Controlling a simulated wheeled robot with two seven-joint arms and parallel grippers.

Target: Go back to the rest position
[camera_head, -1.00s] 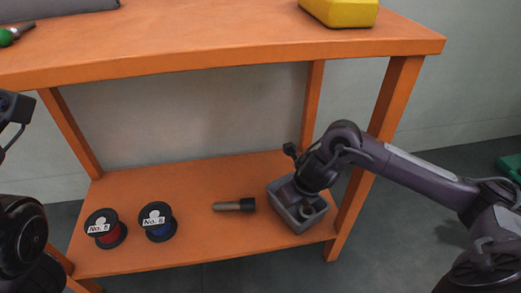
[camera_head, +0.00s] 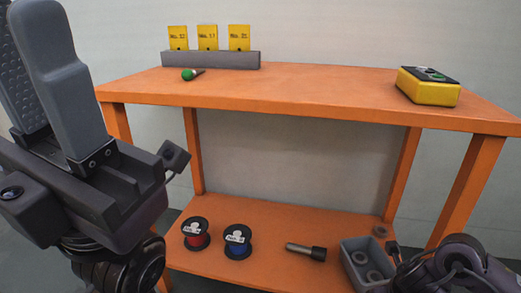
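My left gripper (camera_head: 55,75) is raised large at the left edge, fingers pointing up. The ridged inner pad of one finger shows behind the other finger, and I see nothing held between them. My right arm's wrist (camera_head: 450,265) is at the lower right, beside the grey bin (camera_head: 349,262) on the lower shelf. The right gripper's fingers are hidden or cut off by the bottom edge, so their opening cannot be told. The bin holds grey rings (camera_head: 374,276).
The orange bench (camera_head: 300,95) carries a grey holder (camera_head: 210,61) with yellow cards, a green-tipped tool (camera_head: 190,75) and a yellow control box (camera_head: 428,87). Red (camera_head: 195,234) and blue (camera_head: 238,242) spools, a dark-ended cylinder (camera_head: 306,251) and a loose ring (camera_head: 380,231) lie on the lower shelf.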

